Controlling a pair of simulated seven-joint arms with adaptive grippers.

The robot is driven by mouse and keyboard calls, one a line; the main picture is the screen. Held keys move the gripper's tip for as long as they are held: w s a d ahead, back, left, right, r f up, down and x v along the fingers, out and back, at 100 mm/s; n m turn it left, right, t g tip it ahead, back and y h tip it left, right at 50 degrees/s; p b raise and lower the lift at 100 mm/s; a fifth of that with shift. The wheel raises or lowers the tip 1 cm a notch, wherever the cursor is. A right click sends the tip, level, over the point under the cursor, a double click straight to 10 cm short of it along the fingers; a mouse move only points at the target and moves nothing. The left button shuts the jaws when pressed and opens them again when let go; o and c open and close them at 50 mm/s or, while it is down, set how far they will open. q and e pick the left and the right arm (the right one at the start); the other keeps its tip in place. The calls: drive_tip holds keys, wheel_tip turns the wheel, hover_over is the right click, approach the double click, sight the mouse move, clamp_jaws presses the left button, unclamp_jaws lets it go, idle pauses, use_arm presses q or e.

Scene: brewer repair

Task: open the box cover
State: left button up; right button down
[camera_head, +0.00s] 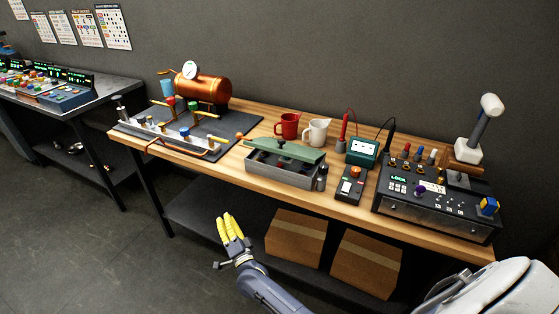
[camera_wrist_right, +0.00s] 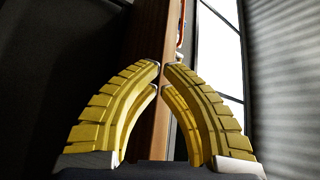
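The grey box (camera_head: 290,179) stands on the wooden workbench, near the front edge at mid-length. Its green cover (camera_head: 300,153) lies over the back part of its top, with a small dark knob on it. A dark strip with small parts shows between the cover's front edge and the box's front wall; I cannot tell how far the cover is raised. My right gripper (camera_head: 231,227) is below and in front of the bench, apart from the box. In the right wrist view its yellow fingers (camera_wrist_right: 161,66) meet almost tip to tip, with nothing between them. My left gripper is out of view.
A red mug (camera_head: 287,125) and a white mug (camera_head: 317,132) stand behind the box. A dark canister (camera_head: 322,178) and a switch unit (camera_head: 351,185) stand to its right. The bench's front edge (camera_head: 222,174) lies between my gripper and the box. Cartons (camera_head: 296,235) sit below.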

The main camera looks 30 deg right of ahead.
drive_tip(key=s+d+r+m+t+h, duration=0.1)
drive_tip(key=d+r+m+h, duration=0.2)
drive_tip(key=r+m+h, duration=0.45)
drive_tip(key=d+r+m+h, duration=0.3)
drive_tip(key=r+m+h, duration=0.1)
drive_tip(key=r+m, duration=0.55)
drive_tip(key=m+g+h, duration=0.7)
drive_tip(key=m+g, duration=0.2)
drive_tip(key=m, duration=0.8)
approach(282, 142)
drive_tip(key=shift+w+d+f, duration=0.35)
drive_tip(key=shift+w+d, duration=0.25)
drive_tip(key=shift+d, duration=0.35)
drive_tip(key=shift+w+d+f, duration=0.35)
drive_tip(key=shift+w+d, duration=0.25)
drive_tip(key=shift+d, duration=0.35)
drive_tip(key=shift+w+d+f, duration=0.35)
drive_tip(key=shift+w+d, duration=0.25)
drive_tip(key=shift+d, duration=0.4)
drive_tip(key=shift+r, duration=0.1)
